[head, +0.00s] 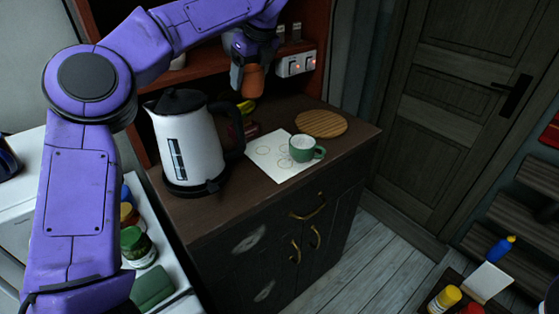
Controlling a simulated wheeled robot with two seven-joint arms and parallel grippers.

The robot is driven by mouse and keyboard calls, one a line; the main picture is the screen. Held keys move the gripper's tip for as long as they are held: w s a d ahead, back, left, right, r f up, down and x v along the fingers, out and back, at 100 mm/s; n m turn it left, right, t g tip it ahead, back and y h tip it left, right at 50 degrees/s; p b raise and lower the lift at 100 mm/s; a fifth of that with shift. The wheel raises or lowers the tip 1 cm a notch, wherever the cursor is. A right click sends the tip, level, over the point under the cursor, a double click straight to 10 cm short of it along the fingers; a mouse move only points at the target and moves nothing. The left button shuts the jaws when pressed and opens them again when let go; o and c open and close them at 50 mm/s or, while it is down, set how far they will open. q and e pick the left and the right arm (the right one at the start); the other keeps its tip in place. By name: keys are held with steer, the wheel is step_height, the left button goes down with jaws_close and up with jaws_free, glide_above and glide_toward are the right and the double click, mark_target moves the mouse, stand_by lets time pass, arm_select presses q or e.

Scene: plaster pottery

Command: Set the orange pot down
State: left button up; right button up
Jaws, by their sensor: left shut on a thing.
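The orange pot (252,81) is a small brownish-orange vessel in the head view, up near the back of the cabinet top. My left gripper (244,66) is shut on it and holds it in front of the shelf unit, apparently above the dark wooden cabinet top (222,219). The gripper hides part of the pot. My right gripper is not in view.
A white kettle (188,143) stands at the left of the cabinet top. A green mug (305,149) stands on a white sheet (264,158) with drawn rings. A round wooden board (321,123) lies behind it. Something yellow (246,106) is below the pot.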

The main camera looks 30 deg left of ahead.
arm_select(q)
steer(key=f+b, duration=0.1)
steer(key=f, duration=0.4)
steer(key=f+b, duration=0.1)
steer(key=f, duration=0.5)
steer(key=f+b, duration=0.1)
steer(key=f, duration=0.5)
steer(key=shift+w+a+f, duration=0.1)
steer(key=shift+w, duration=0.15)
steer(key=shift+f, duration=0.25)
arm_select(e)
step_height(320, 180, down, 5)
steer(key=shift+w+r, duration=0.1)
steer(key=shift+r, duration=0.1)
arm_select(q)
steer(key=shift+f, duration=0.1)
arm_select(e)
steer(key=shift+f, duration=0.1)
arm_select(q)
steer(key=o, duration=1.3)
steer(key=shift+r, duration=0.25)
steer(key=v, duration=1.1)
steer(key=shift+r+b, duration=0.35)
steer(key=shift+b, duration=0.05)
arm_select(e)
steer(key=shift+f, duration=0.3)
